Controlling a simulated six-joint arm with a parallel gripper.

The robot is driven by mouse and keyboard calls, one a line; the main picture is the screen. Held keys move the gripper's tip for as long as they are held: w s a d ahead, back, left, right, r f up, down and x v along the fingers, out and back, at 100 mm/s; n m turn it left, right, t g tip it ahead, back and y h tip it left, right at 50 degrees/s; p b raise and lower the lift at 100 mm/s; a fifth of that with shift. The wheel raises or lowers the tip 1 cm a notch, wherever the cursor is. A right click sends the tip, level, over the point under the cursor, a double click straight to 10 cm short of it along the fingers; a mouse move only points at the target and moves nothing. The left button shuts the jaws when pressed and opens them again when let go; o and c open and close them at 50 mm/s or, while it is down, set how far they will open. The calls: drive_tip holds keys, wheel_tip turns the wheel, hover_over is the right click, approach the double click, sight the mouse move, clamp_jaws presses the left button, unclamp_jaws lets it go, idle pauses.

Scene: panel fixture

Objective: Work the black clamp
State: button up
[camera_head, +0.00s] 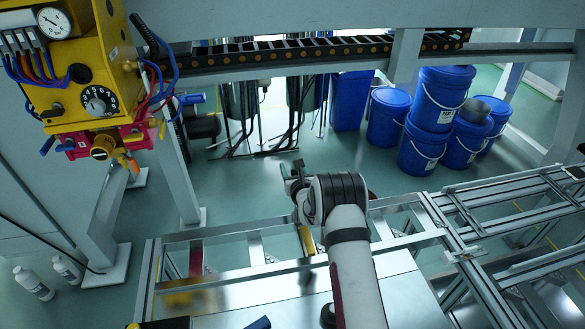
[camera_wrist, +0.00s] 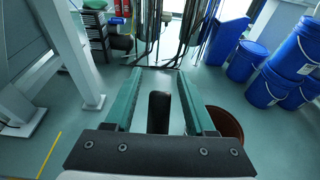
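My gripper (camera_head: 293,172) is above the far part of the metal frame, beyond the dark wrist joint. In the wrist view its two green fingers (camera_wrist: 160,100) stand apart. A rounded black bar (camera_wrist: 158,112) shows between them, with a gap on each side. I cannot tell whether this bar is the black clamp or part of my gripper. In the head view no black clamp can be made out with certainty, and my arm hides part of the frame. A small black rounded piece (camera_head: 328,316) shows at the bottom edge beside my arm.
A metal frame (camera_head: 225,231) lies below, with a yellow piece (camera_head: 306,241) and a red piece (camera_head: 196,258) on it. A yellow panel box (camera_head: 85,60) with gauge, dial and hoses hangs upper left. Blue buckets (camera_head: 436,97) stand back right. Floor beyond my gripper is open.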

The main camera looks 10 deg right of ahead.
drive_tip(key=shift+s, duration=0.1)
drive_tip(key=v, duration=1.5)
drive_tip(key=shift+s, duration=0.3)
